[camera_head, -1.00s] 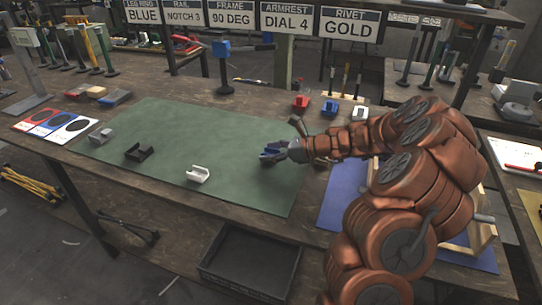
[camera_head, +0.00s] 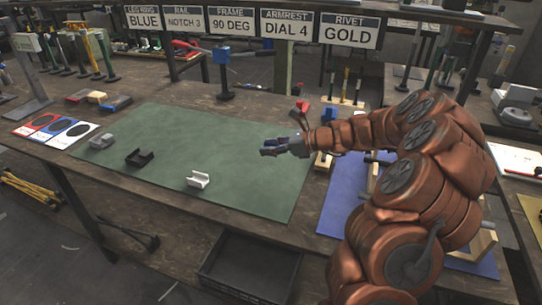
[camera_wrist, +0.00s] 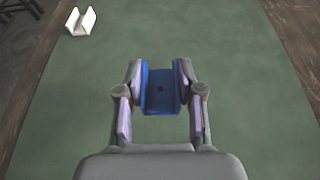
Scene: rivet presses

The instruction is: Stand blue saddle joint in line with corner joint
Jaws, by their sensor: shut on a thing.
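The blue saddle joint (camera_wrist: 161,88) is a U-shaped channel with a small hole in its floor. My gripper (camera_wrist: 161,75) is shut on it, one finger against each side wall. In the head view the blue joint (camera_head: 271,147) is over the right part of the green mat, seemingly raised above it. On the mat to its left lie a white U-shaped joint (camera_head: 198,180), a black one (camera_head: 139,157) and a grey one (camera_head: 102,141), in a slanting row. I cannot tell for sure which is the corner joint. The white joint also shows at the wrist view's upper left (camera_wrist: 80,21).
The green mat (camera_head: 225,150) is bare between the white joint and my gripper. Red, blue and white cards (camera_head: 52,128) lie at the bench's left edge. A blue-topped post (camera_head: 222,75) stands behind the mat. A blue mat (camera_head: 345,190) is at right, partly behind my arm.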

